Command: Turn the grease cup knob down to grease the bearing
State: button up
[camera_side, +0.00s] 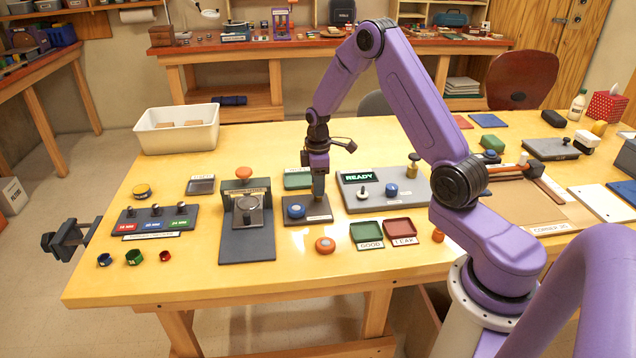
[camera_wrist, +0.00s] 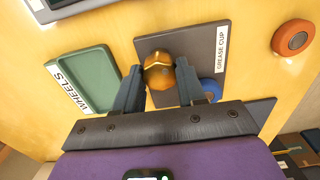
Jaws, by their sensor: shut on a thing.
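The grease cup's brass knob (camera_wrist: 158,72) stands on a dark plate (camera_wrist: 206,48) labelled "GREASE CUP". My gripper (camera_wrist: 160,78) is around the knob, with one finger on each side, shut on it. In the side view my gripper (camera_side: 318,186) points down over the right part of the same plate (camera_side: 318,217), and its fingers hide the knob there. A blue round part (camera_side: 296,211) sits on the plate's left side; it shows partly behind a finger in the wrist view (camera_wrist: 211,88).
A green "WHEELS" tray (camera_wrist: 80,78) lies beside the plate. An orange round button (camera_side: 325,245) is in front of it. A dark press-like fixture (camera_side: 247,245) stands to the left, and a grey panel reading "READY" (camera_side: 408,203) to the right. Green (camera_side: 366,232) and red (camera_side: 400,227) trays lie front right.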

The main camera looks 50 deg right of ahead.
jog(key=m, duration=0.6)
jog(key=shift+m, duration=0.3)
jog(key=m, duration=1.2)
jog(key=shift+m, duration=0.3)
jog(key=m, duration=0.5)
jog(key=shift+m, duration=0.4)
jog(key=o, duration=1.1)
jog(key=shift+c, duration=0.2)
jog(key=shift+r, duration=0.15)
notch_tip(320, 180, up, 17)
jog(key=shift+r, duration=0.1)
